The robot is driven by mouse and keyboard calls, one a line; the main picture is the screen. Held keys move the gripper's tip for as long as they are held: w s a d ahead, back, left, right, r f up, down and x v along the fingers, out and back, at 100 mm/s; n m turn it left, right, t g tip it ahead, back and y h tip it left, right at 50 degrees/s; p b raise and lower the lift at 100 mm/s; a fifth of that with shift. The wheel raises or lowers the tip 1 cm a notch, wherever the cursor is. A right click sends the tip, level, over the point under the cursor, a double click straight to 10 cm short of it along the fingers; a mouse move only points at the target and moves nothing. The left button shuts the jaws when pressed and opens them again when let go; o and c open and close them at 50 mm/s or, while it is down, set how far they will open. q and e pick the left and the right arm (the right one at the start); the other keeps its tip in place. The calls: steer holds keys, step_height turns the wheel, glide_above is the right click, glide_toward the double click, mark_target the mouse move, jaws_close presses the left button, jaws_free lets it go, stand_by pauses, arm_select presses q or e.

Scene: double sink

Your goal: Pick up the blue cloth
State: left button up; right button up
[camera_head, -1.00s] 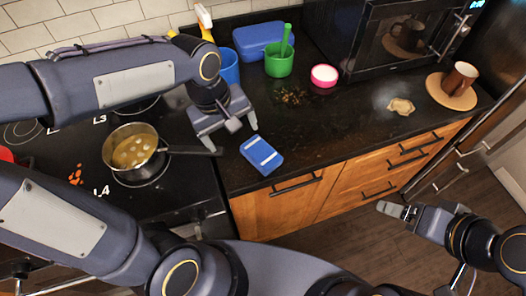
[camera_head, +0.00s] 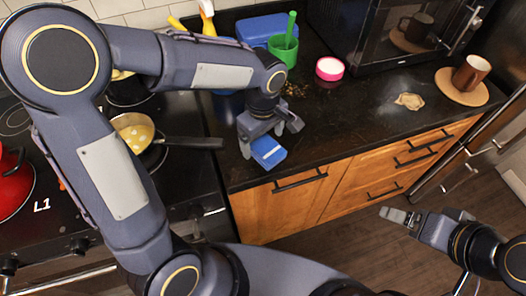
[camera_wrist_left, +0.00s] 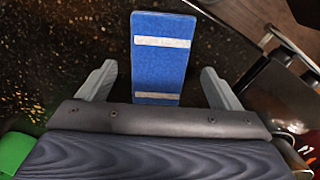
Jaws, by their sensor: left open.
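The blue cloth (camera_head: 268,152) is a folded rectangle with pale stripes, lying on the dark counter near its front edge. My left gripper (camera_head: 270,136) is right above it and partly covers its back end in the head view. In the left wrist view the cloth (camera_wrist_left: 160,65) lies between the two spread fingers of the left gripper (camera_wrist_left: 158,85), with a gap on each side. The left gripper is open and holds nothing. My right gripper (camera_head: 428,220) is away at the lower right, over the floor; its jaw state is unclear.
A pan (camera_head: 135,130) on the stove points its handle at the cloth's area. A green cup (camera_head: 284,50), a pink-rimmed bowl (camera_head: 329,68), a food piece (camera_head: 409,101) and a brown mug (camera_head: 471,72) on a round board stand on the counter. The counter right of the cloth is clear.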

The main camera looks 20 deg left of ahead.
arm_select(q)
steer(key=shift+f, duration=0.65)
steer(key=shift+r, duration=0.15)
arm_select(e)
steer(key=shift+f, duration=0.35)
arm_select(q)
steer(key=c, duration=1.2)
steer(key=shift+o, duration=0.2)
steer(key=shift+r+p, duration=0.55)
steer(key=shift+r, duration=0.05)
step_height(320, 180, up, 3)
steer(key=shift+f+p, duration=0.15)
steer(key=shift+p, duration=0.9)
steer(key=s+d+r+p, duration=0.4)
steer(key=s+d+r, duration=0.4)
steer(key=s, duration=0.3)
steer(key=shift+s+r+p, duration=0.35)
steer(key=shift+s+r, duration=0.05)
steer(key=shift+r, duration=0.1)
arm_select(e)
step_height(320, 180, up, 8)
steer(key=shift+f, duration=0.15)
